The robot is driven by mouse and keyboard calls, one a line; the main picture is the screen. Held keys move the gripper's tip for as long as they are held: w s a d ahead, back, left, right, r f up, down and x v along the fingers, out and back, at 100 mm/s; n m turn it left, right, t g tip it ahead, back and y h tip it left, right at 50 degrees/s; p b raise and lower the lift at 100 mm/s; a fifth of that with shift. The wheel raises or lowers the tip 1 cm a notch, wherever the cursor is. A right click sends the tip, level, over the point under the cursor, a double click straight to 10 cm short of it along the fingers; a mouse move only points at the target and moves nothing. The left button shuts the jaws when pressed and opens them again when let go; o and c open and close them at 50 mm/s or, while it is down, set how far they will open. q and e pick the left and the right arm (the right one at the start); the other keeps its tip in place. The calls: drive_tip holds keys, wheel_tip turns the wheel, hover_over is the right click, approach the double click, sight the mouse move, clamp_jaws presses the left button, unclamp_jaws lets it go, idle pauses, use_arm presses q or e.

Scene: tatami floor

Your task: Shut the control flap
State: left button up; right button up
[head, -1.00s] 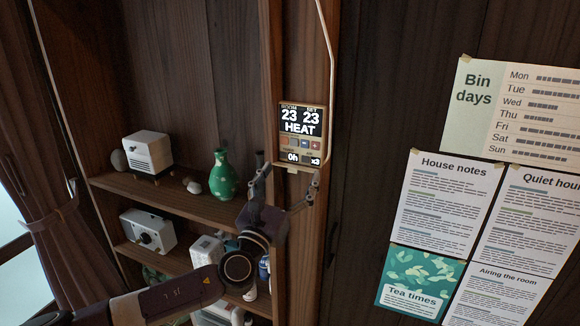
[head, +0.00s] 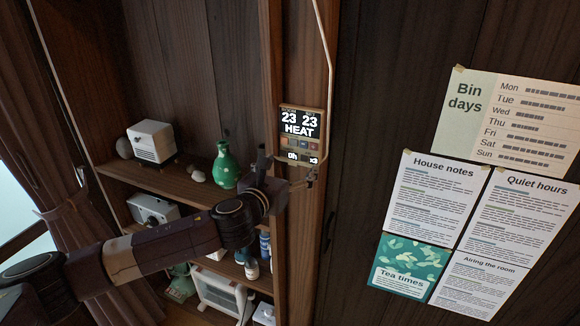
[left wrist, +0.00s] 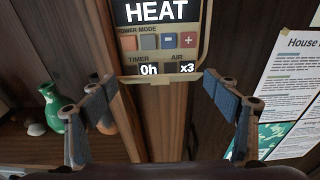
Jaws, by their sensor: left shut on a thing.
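The control panel (head: 300,135) is on a wooden post, its screen reading 23, 23 and HEAT. It also shows in the left wrist view (left wrist: 161,42), with its row of coloured buttons uncovered. The control flap (left wrist: 160,80) shows as a thin pale strip along the panel's lower edge, seen almost edge-on. My left gripper (head: 288,170) is just below the panel. In the left wrist view its fingertips (left wrist: 158,80) are at the two ends of the flap, shut on it. Most of the flap's face is hidden. My right gripper is out of view.
Shelves left of the post hold a green vase (head: 224,165), a white heater-like box (head: 152,142) and other items close under my left arm. Paper notices (head: 437,195) hang on the wall to the right. A pale cable (head: 325,45) runs down to the panel.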

use_arm(q)
drive_tip(key=shift+w+r+g, duration=0.1)
drive_tip(key=shift+r+g, duration=0.15)
drive_tip(key=shift+g, duration=0.25)
idle(0.3)
drive_tip(key=o, duration=1.2)
drive_tip(key=shift+c, duration=0.2)
drive_tip(key=v, duration=1.2)
drive_tip(key=shift+d, duration=0.1)
